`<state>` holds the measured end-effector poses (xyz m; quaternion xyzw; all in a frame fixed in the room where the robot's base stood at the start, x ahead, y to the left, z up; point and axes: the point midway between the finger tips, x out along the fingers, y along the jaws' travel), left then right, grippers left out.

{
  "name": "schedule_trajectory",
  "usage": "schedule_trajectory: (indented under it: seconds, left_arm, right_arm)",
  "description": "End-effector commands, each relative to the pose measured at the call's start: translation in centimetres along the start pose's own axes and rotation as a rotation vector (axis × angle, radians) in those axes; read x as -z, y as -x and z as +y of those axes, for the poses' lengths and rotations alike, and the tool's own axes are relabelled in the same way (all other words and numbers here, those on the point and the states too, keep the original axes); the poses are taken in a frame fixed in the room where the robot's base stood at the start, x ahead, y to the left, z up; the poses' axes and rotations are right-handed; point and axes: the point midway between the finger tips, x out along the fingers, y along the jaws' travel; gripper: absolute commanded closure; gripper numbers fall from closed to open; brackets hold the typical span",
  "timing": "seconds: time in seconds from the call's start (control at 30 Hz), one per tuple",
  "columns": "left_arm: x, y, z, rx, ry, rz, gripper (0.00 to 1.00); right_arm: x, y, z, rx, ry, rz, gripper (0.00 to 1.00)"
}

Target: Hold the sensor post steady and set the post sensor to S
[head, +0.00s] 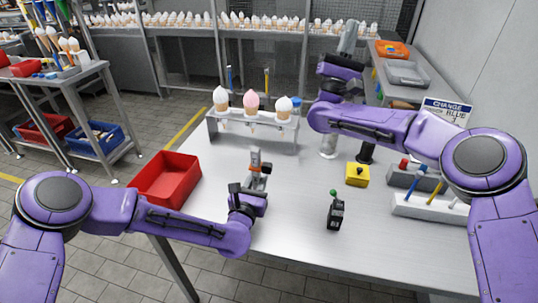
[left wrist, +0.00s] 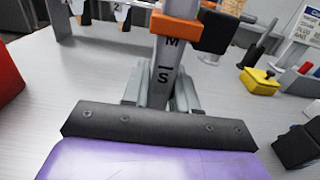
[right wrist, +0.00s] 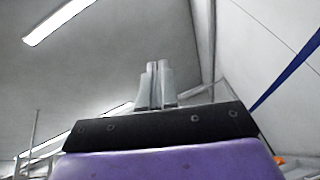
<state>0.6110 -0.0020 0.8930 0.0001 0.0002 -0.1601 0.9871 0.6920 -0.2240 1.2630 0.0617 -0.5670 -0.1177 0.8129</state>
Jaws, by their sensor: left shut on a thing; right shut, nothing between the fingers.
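The sensor post (left wrist: 165,62) is a grey upright with the letters M and S and a short line between them. An orange collar (left wrist: 175,27) with a black block (left wrist: 219,32) on its right sits just above the M, with the S lower and uncovered. In the head view the post (head: 255,157) stands on the table in front of the cone rack. My left gripper (left wrist: 160,92) is shut on the sensor post low down, below the S. My right gripper (head: 349,38) is raised high above the table's back, pointing up; it is shut and empty (right wrist: 155,82).
A red bin (head: 165,180) is left of the post. A rack (head: 225,134) with three cones stands behind. On the right are a yellow button box (head: 357,175), a black device with a green knob (head: 336,213) and a white tool holder (head: 425,208). The front table area (head: 295,225) is clear.

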Motion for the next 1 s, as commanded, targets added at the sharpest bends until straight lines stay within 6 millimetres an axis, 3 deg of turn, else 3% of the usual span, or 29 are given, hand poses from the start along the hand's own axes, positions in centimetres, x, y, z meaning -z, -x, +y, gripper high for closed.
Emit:
schedule_trajectory:
  seconds: [0.07, 0.17, 0.3, 0.43, 0.57, 0.73, 0.9, 1.0]
  left_arm:
    - [0.0, 0.0, 0.0, 0.0, 0.0, 0.0, 1.0]
    - [0.0, 0.0, 0.0, 0.0, 0.0, 0.0, 1.0]
    - [0.0, 0.0, 0.0, 0.0, 0.0, 0.0, 1.0]
    - [0.0, 0.0, 0.0, -0.001, 0.0, 0.0, 1.0]
    - [0.0, 0.0, 0.1, -0.001, 0.0, 0.0, 1.0]
    - [0.0, 0.0, 0.1, -0.001, 0.0, 0.0, 1.0]
    - [0.0, 0.0, 0.0, -0.001, 0.0, 0.0, 1.0]
    - [0.0, 0.0, 0.0, -0.001, 0.0, 0.0, 1.0]
  right_arm:
    - [0.3, -1.5, -2.4, 0.223, -0.032, 0.076, 1.0]
    - [1.3, -1.6, -5.2, 0.508, -0.082, 0.202, 1.0]
    - [2.8, 0.7, -7.3, 0.882, -0.17, 0.412, 1.0]
    - [3.8, 4.5, -6.9, 1.201, -0.262, 0.645, 1.0]
    - [3.7, 9.1, -4.1, 1.49, -0.357, 0.91, 1.0]
    - [1.2, 14.5, 2.2, 1.818, -0.465, 1.3, 1.0]
    - [-2.8, 17.7, 8.1, 2.054, -0.516, 1.645, 1.0]
    - [-4.4, 18.7, 10.0, 2.139, -0.515, 1.765, 1.0]
